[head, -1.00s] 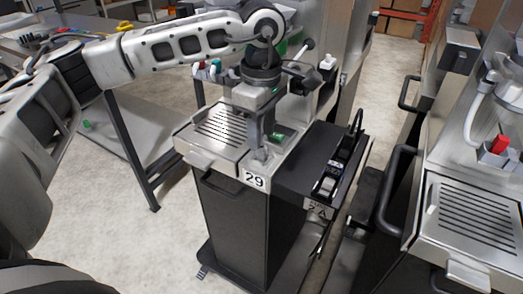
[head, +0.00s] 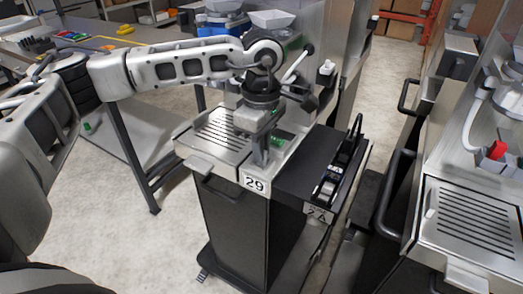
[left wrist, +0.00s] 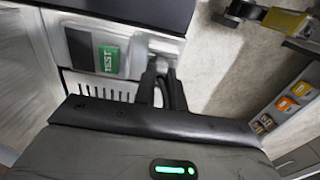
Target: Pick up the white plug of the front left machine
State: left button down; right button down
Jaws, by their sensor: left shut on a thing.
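The front left machine, labelled 29 (head: 254,184), is a dark cabinet with a steel top and a slotted drip tray (head: 222,130). My left gripper (head: 259,163) points down at the front right part of this top. In the left wrist view its two dark fingers (left wrist: 161,88) are close together at the machine's edge, beside a green TEST button (left wrist: 109,58). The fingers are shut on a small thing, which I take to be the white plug. It is mostly hidden between them, so I cannot see its shape or how it sits. My right gripper is out of view.
A black side unit (head: 325,185) adjoins the machine's right side. A second steel machine with a slotted tray (head: 467,218) and a dark handle (head: 392,190) stands to the right. A workbench (head: 85,55) is at the back left.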

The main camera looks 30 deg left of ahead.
pick_arm(q)
jog(key=shift+r, duration=0.5)
jog(key=s+d+r+b, duration=0.3)
jog(key=s+d+r, duration=0.3)
jog(key=s+r, duration=0.6)
jog(key=shift+s+d, duration=0.2)
jog(key=shift+d, duration=0.1)
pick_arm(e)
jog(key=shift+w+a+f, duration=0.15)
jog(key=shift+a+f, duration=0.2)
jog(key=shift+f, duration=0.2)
